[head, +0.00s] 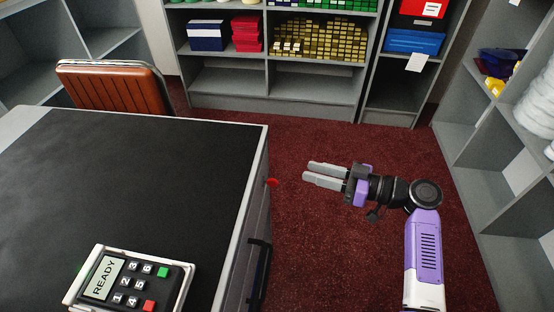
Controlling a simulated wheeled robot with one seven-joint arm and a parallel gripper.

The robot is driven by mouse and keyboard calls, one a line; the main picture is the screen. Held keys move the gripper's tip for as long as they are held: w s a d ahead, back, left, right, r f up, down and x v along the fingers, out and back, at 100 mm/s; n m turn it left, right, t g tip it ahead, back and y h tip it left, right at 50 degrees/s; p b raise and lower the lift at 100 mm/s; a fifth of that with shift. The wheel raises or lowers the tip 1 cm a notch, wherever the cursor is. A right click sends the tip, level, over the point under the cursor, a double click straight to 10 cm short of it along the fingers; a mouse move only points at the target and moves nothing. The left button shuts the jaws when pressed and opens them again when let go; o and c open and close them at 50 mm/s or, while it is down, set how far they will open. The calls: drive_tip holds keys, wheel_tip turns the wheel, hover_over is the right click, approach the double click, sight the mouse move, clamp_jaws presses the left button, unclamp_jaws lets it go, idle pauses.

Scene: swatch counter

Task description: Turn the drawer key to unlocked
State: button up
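The drawer key looks to be the small red piece (271,182) that sticks out from the desk's right side, near its top edge. It is too small to tell which way it is turned. The desk (150,185) has a black top with a pale grey rim. A black handle (260,270) is on the same side, nearer to me. My gripper (306,173) is to the right of the red piece, apart from it, and points left toward the desk. Its two grey fingers lie close together with a narrow gap between them, and nothing shows in it.
A keypad reading READY (130,281) lies on the desk's near part. A brown chair (115,87) stands behind the desk. Grey shelves (275,105) stand at the back and more (480,150) along the right.

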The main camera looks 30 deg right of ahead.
drive_tip(key=w+a+n+g+y, duration=0.1)
drive_tip(key=a+n, duration=0.4)
drive_tip(key=a, duration=0.5)
drive_tip(key=shift+w+r+g+y, duration=0.2)
drive_tip(key=shift+g+y, duration=0.6)
drive_tip(key=shift+y, duration=0.5)
clamp_jaws()
